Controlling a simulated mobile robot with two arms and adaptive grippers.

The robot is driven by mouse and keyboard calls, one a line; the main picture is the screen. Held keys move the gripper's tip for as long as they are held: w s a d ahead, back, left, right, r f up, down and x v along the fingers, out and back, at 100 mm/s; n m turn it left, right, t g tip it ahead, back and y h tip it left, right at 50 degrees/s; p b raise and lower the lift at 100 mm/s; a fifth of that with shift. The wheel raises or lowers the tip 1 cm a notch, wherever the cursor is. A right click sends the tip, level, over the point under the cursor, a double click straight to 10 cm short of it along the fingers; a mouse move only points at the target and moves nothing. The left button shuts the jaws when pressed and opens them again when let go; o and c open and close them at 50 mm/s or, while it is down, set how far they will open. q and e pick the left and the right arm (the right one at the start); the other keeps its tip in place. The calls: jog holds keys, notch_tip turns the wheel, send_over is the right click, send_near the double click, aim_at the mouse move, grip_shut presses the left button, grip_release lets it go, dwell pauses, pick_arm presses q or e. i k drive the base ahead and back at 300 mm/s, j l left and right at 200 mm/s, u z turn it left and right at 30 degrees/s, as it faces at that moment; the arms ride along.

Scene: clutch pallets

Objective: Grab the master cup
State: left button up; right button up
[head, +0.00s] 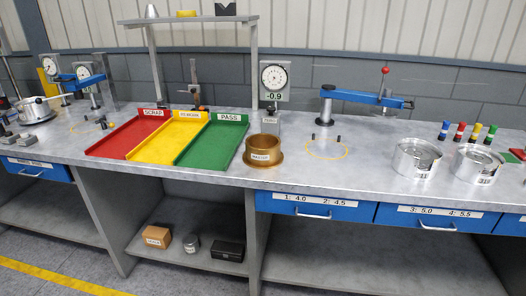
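The master cup (262,153) is a brass-coloured round cup with a wide flange at its base and a white label reading MASTER. It stands upright on the grey workbench (215,180), just right of the green PASS tray (212,143) and near the front edge. The dial gauge stand is behind it. Neither of my grippers is in the head view.
Red (128,137) and yellow (168,140) trays adjoin the green one. A dial gauge (273,78) reading -0.9 stands behind the cup. A blue-armed fixture (360,97) and silver cups (417,158) are to the right. Bench around the yellow outline (327,157) is mostly clear.

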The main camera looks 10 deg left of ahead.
aim_at(262, 151)
jog(key=i+l+u, duration=0.4)
jog(key=i+l, duration=0.4)
